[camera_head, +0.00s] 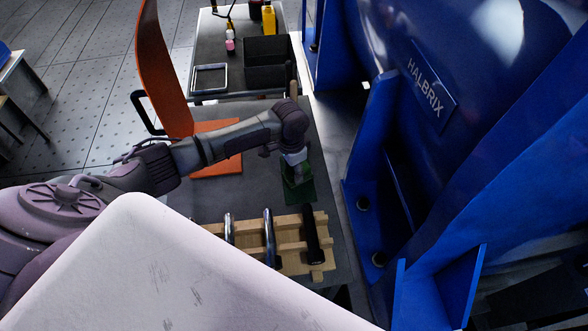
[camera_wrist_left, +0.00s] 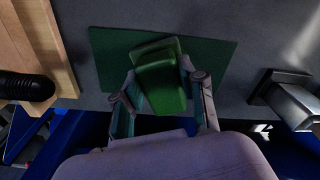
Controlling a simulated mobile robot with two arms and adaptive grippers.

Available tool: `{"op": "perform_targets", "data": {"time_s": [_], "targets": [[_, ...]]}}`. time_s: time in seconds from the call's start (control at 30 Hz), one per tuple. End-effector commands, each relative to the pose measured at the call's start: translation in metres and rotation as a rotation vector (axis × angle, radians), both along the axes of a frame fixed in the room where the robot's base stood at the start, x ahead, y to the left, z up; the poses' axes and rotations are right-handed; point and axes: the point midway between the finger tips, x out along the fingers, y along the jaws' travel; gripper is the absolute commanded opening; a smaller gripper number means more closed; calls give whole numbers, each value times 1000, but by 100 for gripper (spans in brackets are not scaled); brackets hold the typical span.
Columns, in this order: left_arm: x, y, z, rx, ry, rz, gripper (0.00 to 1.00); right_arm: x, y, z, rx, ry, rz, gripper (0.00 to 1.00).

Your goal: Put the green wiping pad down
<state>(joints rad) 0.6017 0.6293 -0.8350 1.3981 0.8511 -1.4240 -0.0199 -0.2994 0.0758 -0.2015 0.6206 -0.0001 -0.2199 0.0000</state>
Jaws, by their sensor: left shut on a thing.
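The green wiping pad (camera_wrist_left: 162,86) shows in the left wrist view as a bright green block between the two fingers. My left gripper (camera_wrist_left: 161,80) is shut on it. Beneath the pad lies a flat, darker green mat (camera_wrist_left: 215,58) on the grey table. In the head view my left gripper (camera_head: 296,164) points down over this mat (camera_head: 300,191), near the table's right side; the pad is mostly hidden there. I cannot tell whether the pad touches the mat. My right gripper is not in view.
A wooden rack (camera_head: 290,222) with several dark and metal tools stands at the table's near side. An orange curved panel (camera_head: 160,65) rises at the left. A blue machine (camera_head: 430,160) stands close on the right. Black bins (camera_head: 268,75) stand farther back.

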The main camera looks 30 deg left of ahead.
Motion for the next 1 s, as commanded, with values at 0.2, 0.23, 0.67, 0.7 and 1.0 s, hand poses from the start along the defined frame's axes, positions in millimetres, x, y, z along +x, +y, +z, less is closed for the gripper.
{"op": "perform_targets", "data": {"time_s": [0.2,0.23,0.67,0.7,1.0], "targets": [[0,0,1,-1,-1,0,0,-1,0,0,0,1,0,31],[0,0,0,-1,-1,0,0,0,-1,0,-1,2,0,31],[0,0,-1,0,0,0,66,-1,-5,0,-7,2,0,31],[0,0,-1,-1,-1,0,66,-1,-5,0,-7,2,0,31],[0,1,34,-2,-4,-2,66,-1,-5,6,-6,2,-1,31]]}}
